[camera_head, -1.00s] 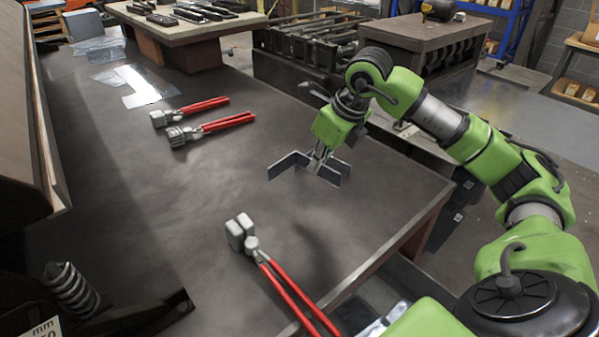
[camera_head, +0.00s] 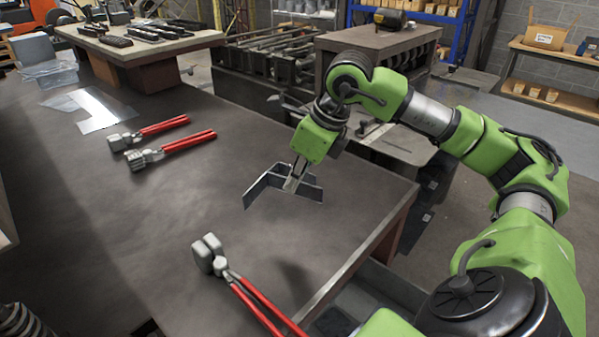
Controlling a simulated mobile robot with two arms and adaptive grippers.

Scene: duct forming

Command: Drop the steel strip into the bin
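The steel strip (camera_head: 264,187) is a grey metal piece bent into angled sections. My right gripper (camera_head: 292,184) is shut on it near its middle, and the strip appears to be held above the dark workbench (camera_head: 130,230). Below the bench's right edge is a bin-like container (camera_head: 335,322) with pale, shiny scraps inside, partly hidden by my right arm. I cannot tell for sure that it is the bin. My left gripper is not in view.
Red-handled tongs (camera_head: 230,278) lie at the bench's front. A rack (camera_head: 275,70) and a brown cabinet (camera_head: 375,45) stand behind. The bench middle is clear.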

